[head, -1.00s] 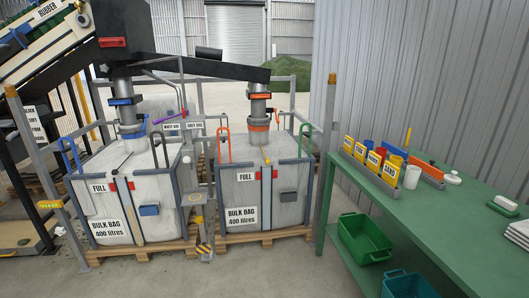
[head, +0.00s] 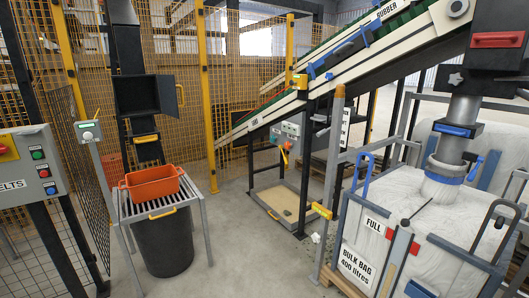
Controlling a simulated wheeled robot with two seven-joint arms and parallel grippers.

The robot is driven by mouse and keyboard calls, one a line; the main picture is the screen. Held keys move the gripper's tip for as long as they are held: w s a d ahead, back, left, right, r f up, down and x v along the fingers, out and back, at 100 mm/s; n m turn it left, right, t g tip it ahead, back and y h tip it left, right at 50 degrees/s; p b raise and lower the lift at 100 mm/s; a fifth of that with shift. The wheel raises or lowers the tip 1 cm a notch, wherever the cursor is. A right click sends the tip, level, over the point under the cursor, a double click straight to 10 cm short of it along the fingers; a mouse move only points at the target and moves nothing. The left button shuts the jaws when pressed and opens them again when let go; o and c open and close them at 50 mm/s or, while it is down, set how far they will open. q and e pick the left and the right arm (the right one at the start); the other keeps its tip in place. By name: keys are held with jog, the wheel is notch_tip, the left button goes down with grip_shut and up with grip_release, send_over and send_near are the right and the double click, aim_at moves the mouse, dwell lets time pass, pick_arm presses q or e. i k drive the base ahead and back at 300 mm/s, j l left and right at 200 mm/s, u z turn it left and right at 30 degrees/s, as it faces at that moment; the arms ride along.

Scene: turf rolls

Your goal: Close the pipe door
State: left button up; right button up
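A black upright pipe (head: 126,45) stands at the left centre of the head view, above an orange crate. A dark box-like opening (head: 136,96) shows in its front. A black door panel (head: 168,94) seems to stand swung out on the right side of this opening, with a small handle at its outer edge. A yellow handle (head: 148,139) sits on the pipe below the opening. The inside of the opening is too dark to make out. Neither of my grippers is in view.
The orange crate (head: 152,185) rests on a grey slatted stand (head: 192,198) over a black bin (head: 163,245). A control panel (head: 30,165) stands at the left. The conveyor (head: 335,68) and a full bulk bag (head: 440,215) are at the right.

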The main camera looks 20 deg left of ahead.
aim_at(168, 87)
jog(key=i+j+u, duration=0.1)
jog(key=i+u, duration=0.35)
jog(key=i+l+u, duration=0.1)
jog(key=i+u, duration=0.35)
jog(key=i+l+u, duration=0.25)
jog(key=i+u, duration=0.25)
jog(key=i+l+u, duration=0.45)
jog(key=k+j, duration=0.05)
jog(key=k, duration=0.05)
